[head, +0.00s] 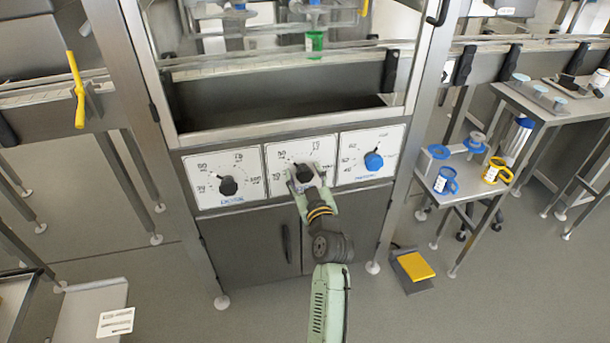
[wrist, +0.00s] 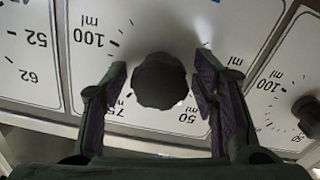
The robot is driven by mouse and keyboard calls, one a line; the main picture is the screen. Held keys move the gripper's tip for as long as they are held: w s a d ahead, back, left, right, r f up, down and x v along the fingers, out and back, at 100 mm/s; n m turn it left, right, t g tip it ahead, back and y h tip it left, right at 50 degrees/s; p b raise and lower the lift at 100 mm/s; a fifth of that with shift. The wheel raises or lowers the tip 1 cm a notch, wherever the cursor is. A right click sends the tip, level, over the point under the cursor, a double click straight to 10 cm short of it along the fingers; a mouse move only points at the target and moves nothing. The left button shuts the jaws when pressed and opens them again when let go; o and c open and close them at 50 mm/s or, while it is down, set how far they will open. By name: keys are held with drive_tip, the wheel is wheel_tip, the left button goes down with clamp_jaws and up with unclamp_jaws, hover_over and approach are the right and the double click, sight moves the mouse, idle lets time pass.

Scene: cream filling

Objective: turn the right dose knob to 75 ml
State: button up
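The middle panel (head: 274,152) carries a black dose knob (head: 303,172), the right one of the two black knobs. My gripper (head: 305,183) reaches it from below. In the wrist view, the black knob (wrist: 159,80) sits between the two fingers of my gripper (wrist: 163,85). The fingers are spread, with a narrow gap on each side of the knob. The wrist picture shows the dial turned over, with 100 ml (wrist: 92,32) at upper left, 75 at lower left and 50 at lower right, partly behind the fingers. I cannot tell where the knob points.
A left panel holds another black knob (head: 228,186). A right panel holds a blue knob (head: 373,161). Cabinet doors (head: 250,247) lie below. A side table at right holds a blue cup (head: 446,181) and a yellow cup (head: 496,171). A yellow pedal (head: 416,266) is on the floor.

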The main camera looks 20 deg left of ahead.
drive_tip(key=c, duration=1)
drive_tip(key=m, duration=0.3)
drive_tip(key=shift+m, duration=0.4)
drive_tip(key=m+p, duration=0.1)
drive_tip(key=m, duration=0.2)
drive_tip(key=shift+r+m, duration=0.1)
drive_tip(key=shift+m, duration=0.2)
drive_tip(key=m+p, duration=0.2)
drive_tip(key=m, duration=0.3)
drive_tip(key=shift+m+p, duration=0.7)
drive_tip(key=shift+m, duration=0.4)
